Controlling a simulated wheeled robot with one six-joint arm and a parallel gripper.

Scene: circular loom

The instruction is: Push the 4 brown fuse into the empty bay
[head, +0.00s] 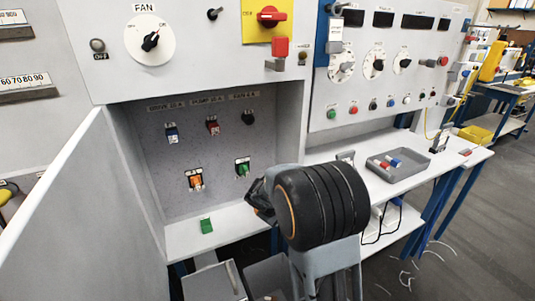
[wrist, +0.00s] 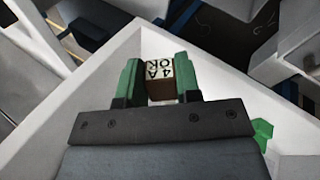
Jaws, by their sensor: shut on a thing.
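My gripper (wrist: 159,72) has green fingers shut on a small brown fuse (wrist: 161,86) in the wrist view. In the head view my dark wrist hides the fingers and the held fuse. The open cabinet's back panel (head: 222,150) carries a blue fuse (head: 171,133), a red fuse (head: 212,127), an orange fuse (head: 196,182) and a green fuse (head: 242,168). A dark fitting (head: 248,118) at upper right shows no coloured body and looks like the empty bay. My gripper is apart from the panel.
A loose green block (head: 207,226) lies on the cabinet's white ledge (head: 185,241). The cabinet door (head: 85,210) stands open at left. A grey tray (head: 410,160) with red, blue and white pieces sits on the right bench. Grey bins (head: 214,284) stand below.

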